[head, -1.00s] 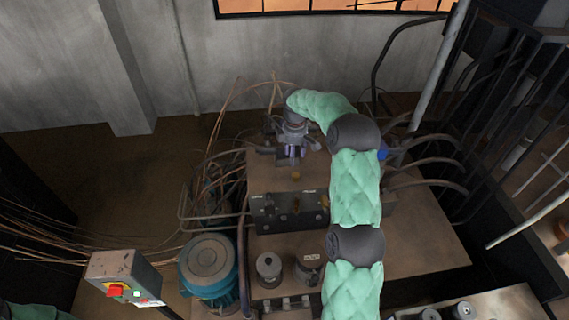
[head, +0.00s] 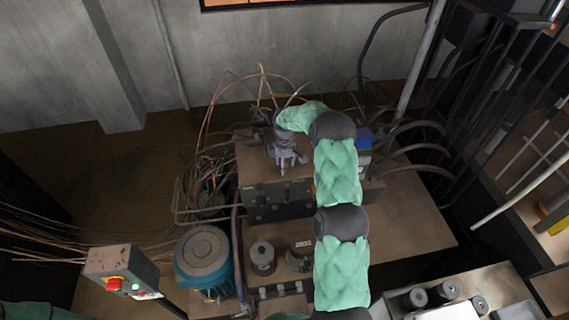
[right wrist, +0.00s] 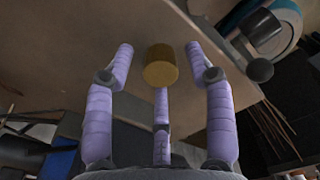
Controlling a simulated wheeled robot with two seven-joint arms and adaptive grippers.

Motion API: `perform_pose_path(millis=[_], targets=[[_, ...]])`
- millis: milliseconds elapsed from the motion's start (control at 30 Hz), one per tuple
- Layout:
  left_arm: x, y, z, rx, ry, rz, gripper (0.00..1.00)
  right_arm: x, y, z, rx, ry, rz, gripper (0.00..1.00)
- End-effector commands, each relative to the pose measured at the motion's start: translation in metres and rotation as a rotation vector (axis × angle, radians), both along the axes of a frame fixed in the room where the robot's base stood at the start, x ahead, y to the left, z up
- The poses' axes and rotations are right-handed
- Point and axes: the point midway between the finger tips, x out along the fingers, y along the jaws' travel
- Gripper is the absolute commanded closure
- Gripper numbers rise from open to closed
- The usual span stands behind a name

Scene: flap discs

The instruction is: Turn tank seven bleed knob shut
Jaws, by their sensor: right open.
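A brass-coloured round knob (right wrist: 160,66) shows in the right wrist view, between and just beyond the tips of my right gripper (right wrist: 159,62). The gripper's purple fingers are spread, with a gap on the left and right of the knob. The lower finger's tip is just below it; I cannot tell whether it touches. In the head view my right gripper (head: 286,161) points down just behind a dark valve block (head: 278,203) on the brown tank top. The knob is not clear there, and no tank number can be read. My left gripper is out of view.
A blue-green motor (head: 204,262) and grey cylindrical fittings (head: 263,258) stand in front of the block. Loose cables (head: 208,178) crowd its left, and black hoses (head: 420,152) its right. A button box (head: 121,268) stands at lower left.

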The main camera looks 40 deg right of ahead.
Motion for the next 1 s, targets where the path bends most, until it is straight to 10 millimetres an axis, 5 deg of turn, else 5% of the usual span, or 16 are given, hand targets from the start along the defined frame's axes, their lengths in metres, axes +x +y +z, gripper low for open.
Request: perform_pose_path(millis=[167, 367, 667, 1000], targets=[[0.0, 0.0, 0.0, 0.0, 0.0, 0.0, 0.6, 0.0, 0.0, 0.0, 0.0, 0.0, 0.0, 0.45], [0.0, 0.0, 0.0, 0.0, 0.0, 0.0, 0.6, 0.0, 0.0, 0.0, 0.0, 0.0, 0.0, 0.99], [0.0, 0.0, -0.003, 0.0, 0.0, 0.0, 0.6, 0.0, 0.0, -0.001, 0.0, 0.0, -0.016, 1.0], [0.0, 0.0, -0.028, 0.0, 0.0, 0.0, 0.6, 0.0, 0.0, -0.004, 0.0, 0.0, -0.192, 1.0]])
